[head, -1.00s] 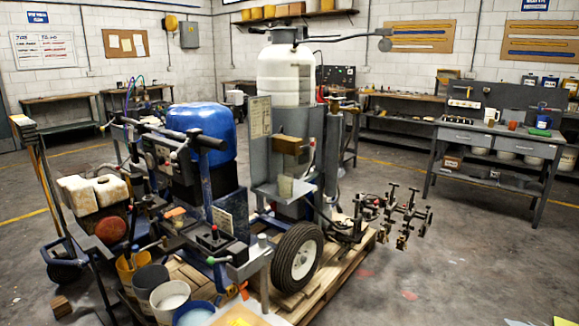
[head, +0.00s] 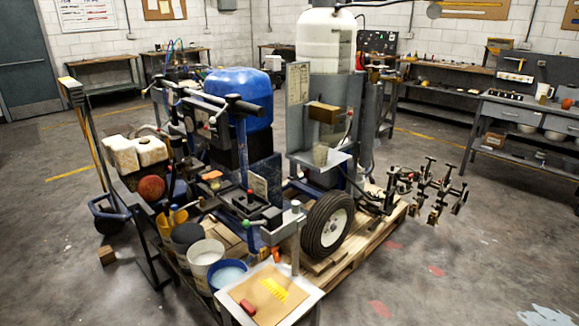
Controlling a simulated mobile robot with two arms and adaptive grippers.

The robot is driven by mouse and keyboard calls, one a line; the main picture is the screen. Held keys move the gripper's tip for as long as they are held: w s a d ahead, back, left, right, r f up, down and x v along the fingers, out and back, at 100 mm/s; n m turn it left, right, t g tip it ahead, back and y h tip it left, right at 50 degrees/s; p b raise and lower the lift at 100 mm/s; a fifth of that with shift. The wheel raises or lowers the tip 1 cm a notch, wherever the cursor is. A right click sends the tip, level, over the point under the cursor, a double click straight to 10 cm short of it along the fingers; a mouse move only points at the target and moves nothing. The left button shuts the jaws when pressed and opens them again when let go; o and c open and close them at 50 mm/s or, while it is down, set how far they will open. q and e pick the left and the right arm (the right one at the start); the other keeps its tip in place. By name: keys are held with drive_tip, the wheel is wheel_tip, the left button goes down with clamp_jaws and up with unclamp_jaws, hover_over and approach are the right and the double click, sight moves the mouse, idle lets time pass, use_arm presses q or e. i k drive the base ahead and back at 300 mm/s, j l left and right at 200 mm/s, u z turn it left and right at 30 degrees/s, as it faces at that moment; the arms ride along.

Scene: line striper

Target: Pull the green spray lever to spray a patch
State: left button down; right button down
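The line striper (head: 262,172) stands on a wooden pallet in the middle of the head view, with a blue rounded cover and a black wheel. A small green-tipped lever (head: 247,224) shows low on its front, near a control box with a red-knobbed lever. The green tip is small here, and I cannot tell its exact position. Neither of my grippers is in view.
A small table (head: 236,317) at the bottom holds a brown board with a yellow mark and a red object. Several buckets (head: 206,256) stand left of it. Floor at the lower right is clear.

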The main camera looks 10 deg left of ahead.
sight(246, 223)
drive_tip(key=i+l+u, duration=0.1)
drive_tip(key=u, duration=0.3)
drive_tip(key=l+u, duration=0.15)
drive_tip(key=u, duration=0.2)
drive_tip(key=l+u, duration=0.2)
drive_tip(key=u, duration=0.2)
drive_tip(key=l+u, duration=0.3)
drive_tip(key=l, duration=1.15)
drive_tip(key=l+u, duration=0.35)
drive_tip(key=l, duration=1.1)
